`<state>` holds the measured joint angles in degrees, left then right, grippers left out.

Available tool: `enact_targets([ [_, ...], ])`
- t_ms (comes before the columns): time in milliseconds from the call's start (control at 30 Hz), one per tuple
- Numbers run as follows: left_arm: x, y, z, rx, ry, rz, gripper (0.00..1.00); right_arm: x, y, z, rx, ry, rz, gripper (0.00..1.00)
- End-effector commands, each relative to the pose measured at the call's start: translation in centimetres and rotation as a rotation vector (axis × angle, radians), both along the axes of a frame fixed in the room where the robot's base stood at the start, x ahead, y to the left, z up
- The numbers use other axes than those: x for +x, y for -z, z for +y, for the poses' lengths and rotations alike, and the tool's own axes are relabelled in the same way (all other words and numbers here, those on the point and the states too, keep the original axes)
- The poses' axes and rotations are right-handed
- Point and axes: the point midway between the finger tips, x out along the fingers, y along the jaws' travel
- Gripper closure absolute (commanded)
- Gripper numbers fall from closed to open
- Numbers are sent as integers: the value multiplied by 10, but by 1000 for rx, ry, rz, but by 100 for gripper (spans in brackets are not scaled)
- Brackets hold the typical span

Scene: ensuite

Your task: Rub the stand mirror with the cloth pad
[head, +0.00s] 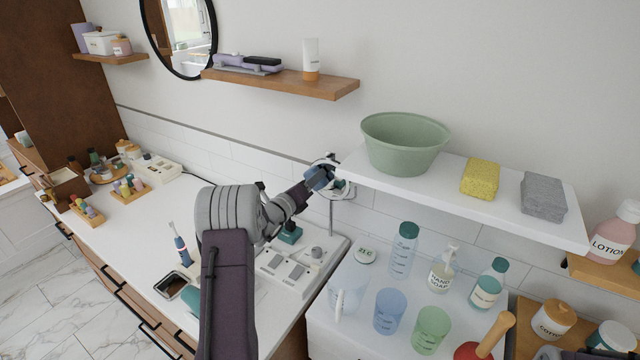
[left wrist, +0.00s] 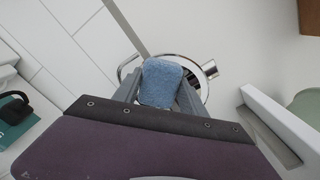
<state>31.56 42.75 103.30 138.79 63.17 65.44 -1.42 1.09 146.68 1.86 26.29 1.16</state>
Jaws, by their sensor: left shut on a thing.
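My left gripper (head: 312,183) is shut on a blue cloth pad (left wrist: 160,82), which stands out from between the fingers (left wrist: 158,95) in the left wrist view. The pad also shows small in the head view (head: 320,178). The stand mirror (left wrist: 203,72) is round with a shiny rim, and its thin pole (left wrist: 124,25) runs off to the upper left in the left wrist view. In the head view the mirror (head: 347,189) is partly hidden by my gripper. The pad covers the middle of the mirror; I cannot tell whether they touch. My right gripper is not in view.
A white shelf (head: 480,208) with a green basin (head: 404,143), a yellow sponge (head: 480,178) and a grey sponge (head: 543,196) lies close right of the gripper. Cups and bottles stand at the lower right.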

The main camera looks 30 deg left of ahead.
Motion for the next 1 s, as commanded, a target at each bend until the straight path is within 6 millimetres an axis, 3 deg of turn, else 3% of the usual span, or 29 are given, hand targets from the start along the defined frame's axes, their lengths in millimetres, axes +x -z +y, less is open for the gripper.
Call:
enact_targets([
  [433, -3, 1, 8, 0, 0, 1, 89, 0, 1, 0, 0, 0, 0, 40],
  [800, -47, 1, 12, 1, -1, 1, 89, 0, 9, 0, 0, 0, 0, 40],
  [1000, -60, 1, 12, 1, 1, 1, 89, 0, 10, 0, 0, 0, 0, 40],
])
